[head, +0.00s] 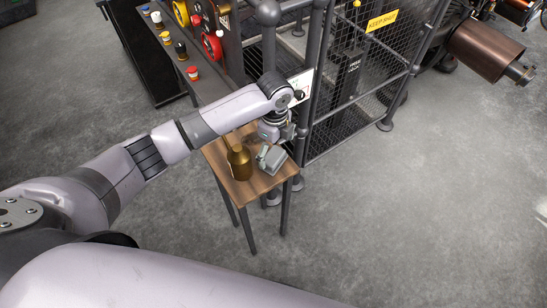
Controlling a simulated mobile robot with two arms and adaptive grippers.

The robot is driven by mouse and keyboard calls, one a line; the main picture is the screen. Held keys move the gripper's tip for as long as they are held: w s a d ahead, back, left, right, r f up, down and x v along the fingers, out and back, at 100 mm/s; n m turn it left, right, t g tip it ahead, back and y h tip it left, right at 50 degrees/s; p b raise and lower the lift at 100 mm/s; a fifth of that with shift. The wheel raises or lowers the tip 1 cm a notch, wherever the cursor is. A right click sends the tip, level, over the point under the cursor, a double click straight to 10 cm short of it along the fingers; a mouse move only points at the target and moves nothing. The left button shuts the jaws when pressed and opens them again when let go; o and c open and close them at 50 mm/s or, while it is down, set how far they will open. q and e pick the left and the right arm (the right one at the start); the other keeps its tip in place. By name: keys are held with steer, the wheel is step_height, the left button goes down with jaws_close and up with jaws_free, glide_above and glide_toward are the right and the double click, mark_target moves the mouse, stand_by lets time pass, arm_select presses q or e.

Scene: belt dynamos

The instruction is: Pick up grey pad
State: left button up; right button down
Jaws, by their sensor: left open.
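A small wooden table (233,191) stands at the middle of the head view. A grey blocky thing, which looks like the grey pad (272,159), lies on its right part. My left arm reaches in from the left. My left gripper (283,133) is open and hangs over the table's far side, just above and behind the grey pad in the picture. Its fingers are small and partly hidden by the wrist, and I cannot tell whether they touch the pad. My right gripper is not in view.
A gold-brown bottle (239,162) stands on the table, just left of the pad. A mesh safety fence (340,95) rises behind the table. A control panel with buttons (185,55) is at the back left. The grey floor (420,220) to the right is clear.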

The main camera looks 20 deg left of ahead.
mark_target(273, 156)
arm_select(q)
step_height(273, 156, down, 4)
steer(key=shift+s+a, duration=0.1)
steer(key=shift+s, duration=0.05)
steer(key=shift+c, duration=0.4)
steer(key=c, duration=0.9)
steer(key=shift+s, duration=0.15)
steer(key=c, duration=0.5)
steer(key=shift+f, duration=0.1)
steer(key=shift+c, duration=0.4)
step_height(273, 156, up, 20)
steer(key=shift+r, duration=0.2)
